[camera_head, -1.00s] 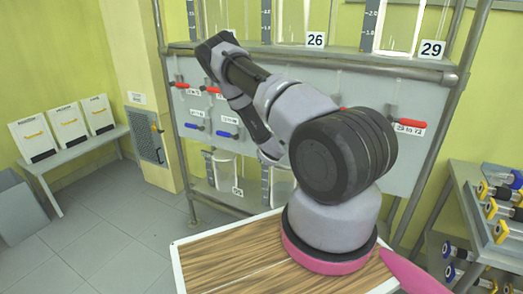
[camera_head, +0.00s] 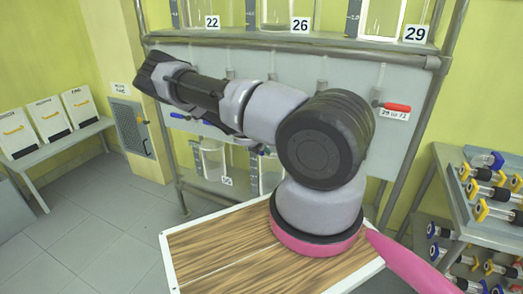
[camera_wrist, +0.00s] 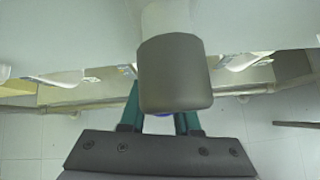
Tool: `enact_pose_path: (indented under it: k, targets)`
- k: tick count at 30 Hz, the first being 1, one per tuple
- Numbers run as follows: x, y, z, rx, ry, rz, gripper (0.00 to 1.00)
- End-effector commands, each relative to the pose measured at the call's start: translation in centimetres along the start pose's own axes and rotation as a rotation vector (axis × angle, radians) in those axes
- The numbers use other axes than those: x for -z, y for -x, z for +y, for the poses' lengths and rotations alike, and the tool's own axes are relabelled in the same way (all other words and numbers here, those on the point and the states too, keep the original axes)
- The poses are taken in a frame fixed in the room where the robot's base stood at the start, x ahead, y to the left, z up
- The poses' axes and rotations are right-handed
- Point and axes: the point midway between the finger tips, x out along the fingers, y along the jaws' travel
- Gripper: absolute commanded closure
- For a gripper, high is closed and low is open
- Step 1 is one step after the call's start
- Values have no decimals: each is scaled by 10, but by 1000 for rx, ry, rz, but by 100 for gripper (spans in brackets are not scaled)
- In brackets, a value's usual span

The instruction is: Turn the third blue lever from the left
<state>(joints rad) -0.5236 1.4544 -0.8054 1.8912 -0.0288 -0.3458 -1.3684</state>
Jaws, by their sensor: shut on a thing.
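In the wrist view, my gripper (camera_wrist: 161,116) has its two teal fingers behind a dark grey valve cylinder (camera_wrist: 175,75). A bit of a blue lever (camera_wrist: 163,114) shows between the fingers, and the gripper is shut on it. The cylinder hides most of the lever and the fingertips. In the head view, my arm reaches left across the grey panel (camera_head: 350,70), and the fingers cannot be made out. A blue lever (camera_head: 180,116) shows below the forearm at the left, and another blue bit (camera_head: 262,152) shows further right. I cannot count the lever row.
A red lever (camera_head: 397,107) is on the panel's right side, above a label. Glass vessels stand on the shelf above, with number plates 22, 26 and 29. A metal frame post (camera_head: 420,120) is at the right. A side rack (camera_head: 455,180) holds several yellow- and blue-ended parts.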

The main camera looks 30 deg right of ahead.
Motion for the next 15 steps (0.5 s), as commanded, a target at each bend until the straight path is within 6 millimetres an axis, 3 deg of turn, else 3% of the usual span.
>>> enact_pose_path:
  k: [15]
  targets:
    - [-1,0,-5,39,38,-9,100]
